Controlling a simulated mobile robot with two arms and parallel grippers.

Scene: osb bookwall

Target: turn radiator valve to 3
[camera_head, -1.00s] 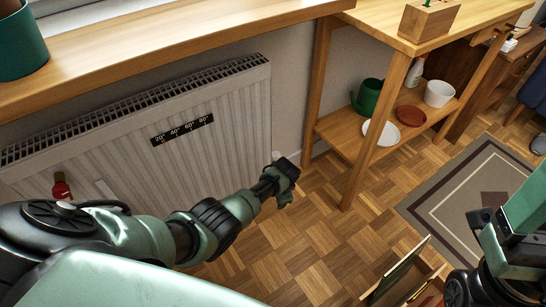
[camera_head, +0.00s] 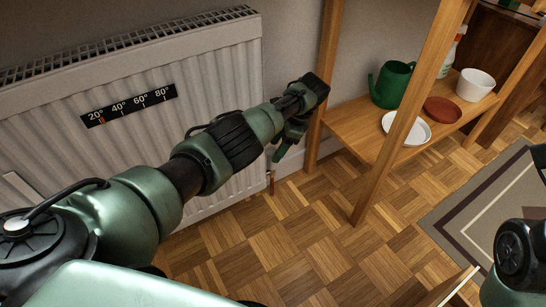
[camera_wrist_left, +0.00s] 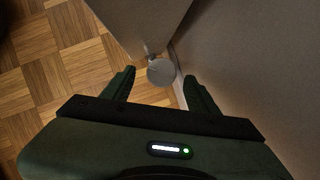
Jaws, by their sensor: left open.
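The radiator valve (camera_wrist_left: 161,72) shows in the left wrist view as a pale round knob at the end of the radiator, close to the wall. My left gripper (camera_wrist_left: 159,88) is open, with one dark green finger on each side of the knob in the picture. The knob appears a little beyond the fingertips; I cannot tell any contact. Its number marks are not legible. In the head view my left gripper (camera_head: 288,140) is at the radiator's right end and hides the valve. My right gripper is out of view.
The white radiator (camera_head: 210,85) carries a black temperature strip (camera_head: 129,106). A copper pipe (camera_head: 271,182) rises from the floor below the gripper. A wooden shelf (camera_head: 352,130) with a green watering can (camera_head: 391,85) stands just right. The parquet floor (camera_head: 270,245) is clear there.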

